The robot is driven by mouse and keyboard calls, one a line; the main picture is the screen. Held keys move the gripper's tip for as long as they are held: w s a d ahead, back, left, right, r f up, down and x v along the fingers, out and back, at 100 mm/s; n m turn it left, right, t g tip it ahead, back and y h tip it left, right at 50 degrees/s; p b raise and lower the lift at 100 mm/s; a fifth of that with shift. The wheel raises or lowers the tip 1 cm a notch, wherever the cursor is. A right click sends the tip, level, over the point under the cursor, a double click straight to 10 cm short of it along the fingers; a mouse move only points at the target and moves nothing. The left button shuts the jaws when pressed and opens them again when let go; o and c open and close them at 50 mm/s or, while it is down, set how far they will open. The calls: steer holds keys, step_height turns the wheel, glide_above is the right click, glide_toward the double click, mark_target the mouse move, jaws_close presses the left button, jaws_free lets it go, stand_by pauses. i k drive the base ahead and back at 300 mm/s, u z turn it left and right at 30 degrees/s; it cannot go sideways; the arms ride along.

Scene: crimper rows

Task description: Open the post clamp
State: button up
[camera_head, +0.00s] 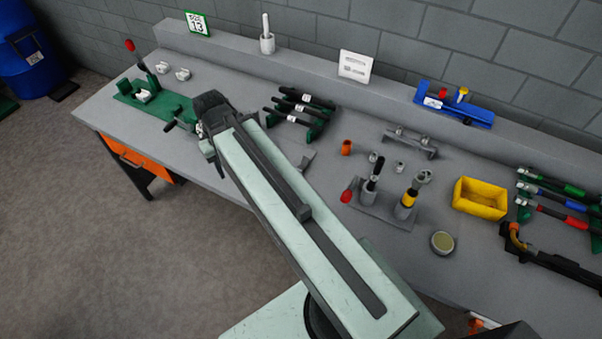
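No label I can read names the post clamp. A green fixture (165,106) with a raised lever and red knob (130,45) stands at the left end of the bench. A grey plate fixture (376,212) with upright cylinders and a red knob (346,196) stands mid-bench, right of my arm. My arm reaches from the lower right to the upper left. My gripper (196,128) is at its far end, by the right edge of the green fixture. The arm's end hides part of that fixture. The fingers are too small and hidden to tell whether they are open.
A rack of dark-handled tools (300,106) lies right of the arm's end. A raised ledge (300,62) and block wall bound the back.

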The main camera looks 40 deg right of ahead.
mark_target(346, 196)
steer(key=u, duration=0.1)
steer(key=k, duration=1.85)
steer(key=z, duration=0.85)
steer(key=k, duration=0.65)
steer(key=u, duration=0.25)
steer(key=i, duration=0.6)
steer(key=z, duration=0.1)
